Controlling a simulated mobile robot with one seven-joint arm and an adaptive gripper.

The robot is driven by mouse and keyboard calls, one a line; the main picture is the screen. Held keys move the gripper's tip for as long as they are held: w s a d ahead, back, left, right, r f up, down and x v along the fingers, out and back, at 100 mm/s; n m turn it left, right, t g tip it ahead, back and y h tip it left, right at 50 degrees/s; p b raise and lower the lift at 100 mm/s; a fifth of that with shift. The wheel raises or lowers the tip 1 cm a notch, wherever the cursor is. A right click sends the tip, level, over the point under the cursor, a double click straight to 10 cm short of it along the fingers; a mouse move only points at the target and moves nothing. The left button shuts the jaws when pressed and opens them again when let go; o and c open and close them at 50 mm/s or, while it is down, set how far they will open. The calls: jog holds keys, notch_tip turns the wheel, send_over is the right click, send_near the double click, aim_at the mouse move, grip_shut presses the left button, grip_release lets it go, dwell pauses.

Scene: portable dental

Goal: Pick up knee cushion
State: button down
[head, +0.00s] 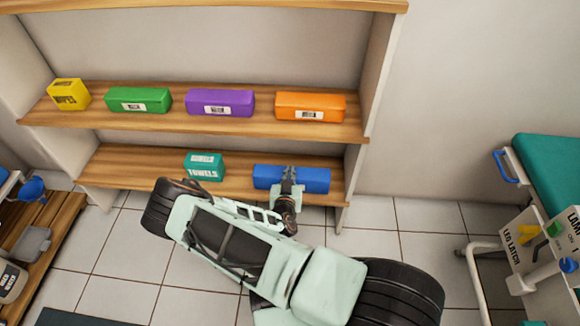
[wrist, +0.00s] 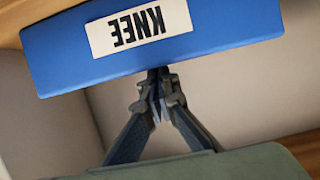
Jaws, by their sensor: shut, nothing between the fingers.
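The knee cushion (head: 318,180) is a blue block on the right part of the lower shelf. In the wrist view the knee cushion (wrist: 75,58) fills the top, with a white label reading KNEE upside down. My gripper (head: 290,172) is in front of the cushion's middle in the head view. In the wrist view my gripper (wrist: 158,76) is shut and empty, its fingertips meeting at the cushion's label-side edge. I cannot tell whether they touch it. My gripper hides part of the cushion in the head view.
A teal towels box (head: 204,167) stands left of the cushion on the lower shelf (head: 130,165). The upper shelf (head: 180,119) holds yellow, green, purple and orange blocks above. A shelf side panel (head: 356,165) closes the right. Bare shelf lies between towels box and cushion.

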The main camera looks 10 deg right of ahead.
jog(key=s, duration=0.1)
jog(key=s+a, duration=0.1)
jog(key=s, duration=0.1)
jog(key=s+f, duration=0.1)
jog(key=s, duration=0.1)
jog(key=shift+a, duration=0.15)
jog(key=shift+w+r+p, duration=0.1)
jog(key=shift+r+p, duration=0.55)
jog(key=shift+r, duration=0.1)
